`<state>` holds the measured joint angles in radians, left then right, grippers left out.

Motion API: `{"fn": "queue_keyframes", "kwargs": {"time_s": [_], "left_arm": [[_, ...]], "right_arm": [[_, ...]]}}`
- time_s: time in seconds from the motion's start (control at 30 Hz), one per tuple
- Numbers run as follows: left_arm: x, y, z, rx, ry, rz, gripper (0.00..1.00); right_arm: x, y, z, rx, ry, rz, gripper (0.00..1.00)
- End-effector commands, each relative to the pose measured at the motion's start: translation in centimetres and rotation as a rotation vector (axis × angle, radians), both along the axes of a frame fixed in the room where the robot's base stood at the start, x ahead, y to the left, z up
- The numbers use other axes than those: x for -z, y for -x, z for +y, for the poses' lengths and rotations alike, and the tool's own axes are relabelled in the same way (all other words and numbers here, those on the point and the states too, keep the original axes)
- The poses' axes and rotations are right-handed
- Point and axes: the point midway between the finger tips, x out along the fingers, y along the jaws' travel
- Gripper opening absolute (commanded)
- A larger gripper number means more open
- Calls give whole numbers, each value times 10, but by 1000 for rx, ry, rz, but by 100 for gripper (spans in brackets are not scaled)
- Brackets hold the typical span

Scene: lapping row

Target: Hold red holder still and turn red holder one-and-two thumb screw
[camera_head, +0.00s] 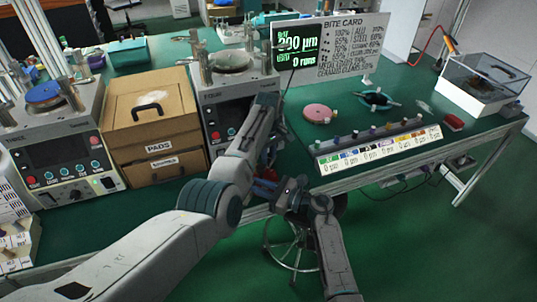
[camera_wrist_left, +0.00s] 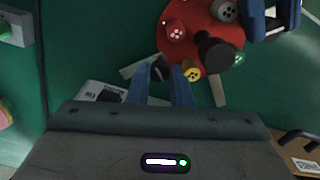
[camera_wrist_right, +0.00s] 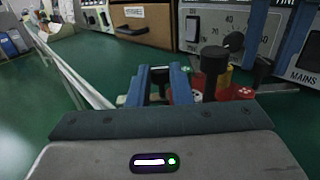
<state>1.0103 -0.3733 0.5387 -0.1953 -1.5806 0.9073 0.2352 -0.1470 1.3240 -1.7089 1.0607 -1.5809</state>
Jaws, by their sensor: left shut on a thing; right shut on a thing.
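The red holder (camera_wrist_left: 190,50) is a round disc with several coloured posts and a tall black stem (camera_wrist_left: 213,50). It shows partly at the right in the right wrist view (camera_wrist_right: 228,94) and as a small red patch between my grippers in the head view (camera_head: 267,174). My left gripper (camera_wrist_left: 162,72) is shut on a black thumb screw (camera_wrist_left: 160,68) at the disc's edge. My right gripper (camera_wrist_right: 160,74) is shut on another black knob-like thumb screw (camera_wrist_right: 160,70) at the holder's side. Which screw is one-and-two, I cannot tell. The fingers are mostly hidden in the head view.
Behind the holder stand a cardboard drawer box (camera_head: 150,108) and lapping machines (camera_head: 60,140). Green floor is open at the front.

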Motion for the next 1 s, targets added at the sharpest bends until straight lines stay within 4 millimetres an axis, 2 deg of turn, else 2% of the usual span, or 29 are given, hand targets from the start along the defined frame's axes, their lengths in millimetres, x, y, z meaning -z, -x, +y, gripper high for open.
{"fn": "queue_keyframes", "kwargs": {"time_s": [0.33, 0.37, 0.47, 0.77, 0.87, 1.0], "left_arm": [[-1, 0, 0, -2, 1, -2, 0], [-1, 0, 0, -2, 1, -2, 23], [-1, 0, 0, -2, 0, -1, 41], [-2, 0, 0, -1, 0, -1, 41], [-10, -1, -1, -1, 1, -3, 41], [-34, -1, -1, -2, 2, -5, 41]], "right_arm": [[0, 0, 0, -1, 0, 1, 0], [0, 0, 0, -1, 0, 1, 0], [0, 0, 0, -1, 0, 1, 0], [0, 0, 0, 0, 0, 1, 0], [0, 0, 0, 0, 0, 1, 0], [0, 0, 0, 0, 0, 1, 0]]}}
